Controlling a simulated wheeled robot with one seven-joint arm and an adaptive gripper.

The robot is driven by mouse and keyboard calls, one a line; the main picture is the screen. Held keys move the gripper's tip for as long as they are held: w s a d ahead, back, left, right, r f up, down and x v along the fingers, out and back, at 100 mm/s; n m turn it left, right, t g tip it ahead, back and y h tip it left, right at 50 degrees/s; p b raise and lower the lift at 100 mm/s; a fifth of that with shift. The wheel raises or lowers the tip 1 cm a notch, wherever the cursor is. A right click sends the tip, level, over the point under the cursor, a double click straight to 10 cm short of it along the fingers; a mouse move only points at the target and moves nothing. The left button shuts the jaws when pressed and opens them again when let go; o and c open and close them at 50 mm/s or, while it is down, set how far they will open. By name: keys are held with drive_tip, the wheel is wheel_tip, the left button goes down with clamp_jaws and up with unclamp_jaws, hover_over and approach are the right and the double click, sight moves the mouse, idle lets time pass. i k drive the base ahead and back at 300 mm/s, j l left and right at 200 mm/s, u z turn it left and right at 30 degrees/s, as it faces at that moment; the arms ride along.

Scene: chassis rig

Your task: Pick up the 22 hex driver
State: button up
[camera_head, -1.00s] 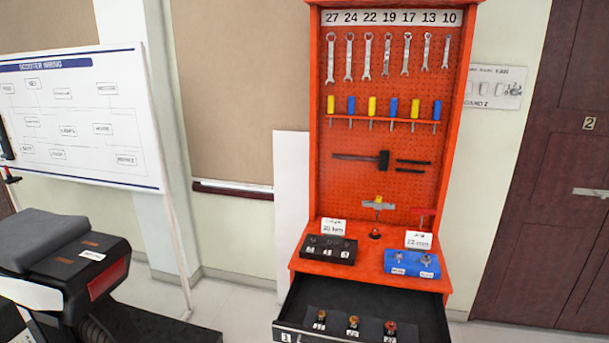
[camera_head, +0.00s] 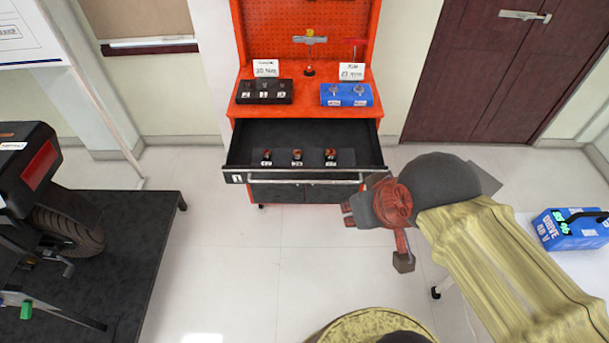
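The open drawer (camera_head: 240,150) of the orange tool cabinet holds three small copper-coloured pieces in a row on a dark insert, each with a small white label. They are the left piece (camera_head: 267,154), the middle piece (camera_head: 297,154) and the right piece (camera_head: 331,154). The labels are too small to read surely, so I cannot tell which is the 22 hex driver. My gripper (camera_head: 376,238) is in front of the drawer's right corner, apart from the pieces. Its two fingers are spread and nothing shows between them.
On the cabinet top stand a black block (camera_head: 264,92) and a blue block (camera_head: 347,95), with signs behind them. The drawer handle (camera_head: 300,182) sticks out in front. A scooter on a dark platform (camera_head: 120,240) is at left. A blue battery case (camera_head: 570,229) is at right. The floor between is clear.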

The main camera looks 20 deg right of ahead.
sight(297, 154)
drive_tip(key=i+l, duration=0.15)
drive_tip(key=i, duration=0.3)
drive_tip(key=i+l+u, duration=0.1)
drive_tip(key=i, duration=0.4)
